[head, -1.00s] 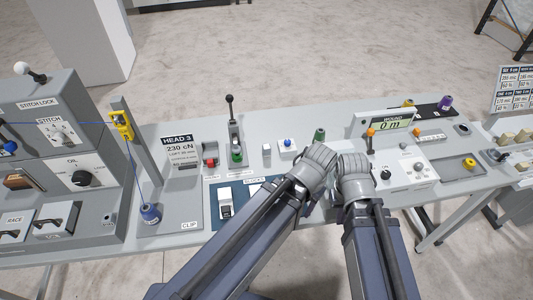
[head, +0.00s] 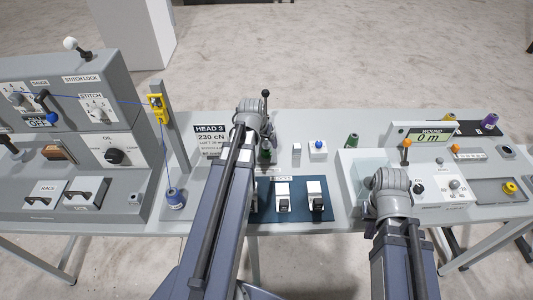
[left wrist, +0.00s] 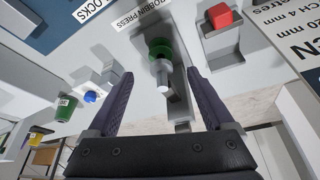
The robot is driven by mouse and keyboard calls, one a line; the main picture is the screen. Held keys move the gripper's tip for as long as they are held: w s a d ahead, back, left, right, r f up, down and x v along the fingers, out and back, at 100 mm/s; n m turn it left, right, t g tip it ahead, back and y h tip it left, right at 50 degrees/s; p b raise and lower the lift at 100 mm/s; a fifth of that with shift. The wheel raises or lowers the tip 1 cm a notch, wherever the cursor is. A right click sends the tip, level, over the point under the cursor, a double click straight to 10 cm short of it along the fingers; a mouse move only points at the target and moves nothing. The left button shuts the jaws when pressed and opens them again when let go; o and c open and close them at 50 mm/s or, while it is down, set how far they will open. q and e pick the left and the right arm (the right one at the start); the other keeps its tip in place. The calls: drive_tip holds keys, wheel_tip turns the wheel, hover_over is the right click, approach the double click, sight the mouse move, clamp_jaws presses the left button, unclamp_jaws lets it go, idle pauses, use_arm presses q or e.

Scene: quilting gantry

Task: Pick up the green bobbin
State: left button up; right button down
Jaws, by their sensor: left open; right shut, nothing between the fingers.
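The green bobbin (left wrist: 160,50) sits in the bobbin press, seen in the left wrist view with a pale rod end in front of it. In the head view the green bobbin (head: 266,155) is partly hidden beside my left wrist. My left gripper (left wrist: 160,76) is open, its two dark fingers spread on either side of the press, with nothing held. In the head view my left arm's wrist (head: 250,118) hides its fingers. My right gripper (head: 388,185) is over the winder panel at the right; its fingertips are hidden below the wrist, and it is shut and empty.
A press lever (head: 265,95) rises behind my left wrist. A red block (left wrist: 220,15) is close by.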

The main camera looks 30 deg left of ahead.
sight(265, 147)
use_arm(q)
drive_tip(key=shift+b+x, duration=1.25)
drive_tip(key=shift+x, duration=0.1)
drive_tip(key=shift+f, duration=0.1)
drive_tip(key=b+x, duration=0.5)
drive_tip(key=shift+s+a+f, duration=0.1)
drive_tip(key=shift+s+f, duration=0.1)
drive_tip(key=shift+s, duration=0.05)
drive_tip(key=shift+r, duration=0.1)
clamp_jaws()
drive_tip(key=shift+r, duration=0.1)
